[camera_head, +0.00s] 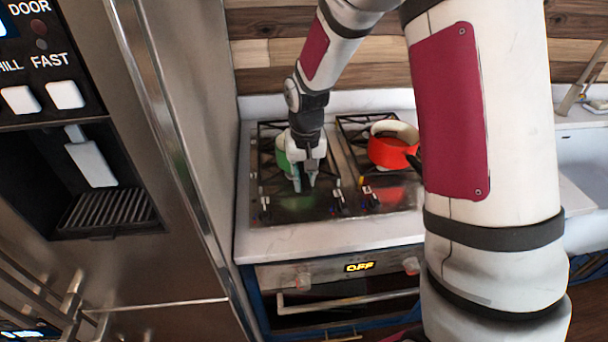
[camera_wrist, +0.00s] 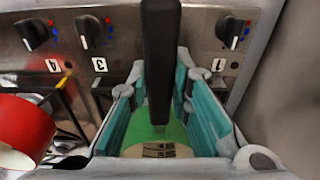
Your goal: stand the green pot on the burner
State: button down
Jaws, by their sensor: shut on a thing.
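The green pot (camera_head: 283,159) is over the left side of the stove, mostly hidden behind my gripper (camera_head: 305,180). In the wrist view, my gripper (camera_wrist: 161,95) has its teal pads on either side of the pot's dark handle (camera_wrist: 161,50), shut on it. Part of the green pot (camera_wrist: 150,133) shows below the handle, with a pale inside. A black burner grate (camera_head: 268,175) lies around and under the pot. I cannot tell whether the pot's base touches the grate.
A red pot (camera_head: 388,151) stands on the right side of the stove; it also shows at the left of the wrist view (camera_wrist: 25,128). A steel fridge (camera_head: 165,120) rises close on the left. Stove knobs (camera_wrist: 90,32) line the front edge.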

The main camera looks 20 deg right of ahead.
jog(key=shift+f, duration=0.4)
dwell(0.3)
jog(key=c, duration=1.4)
grip_release()
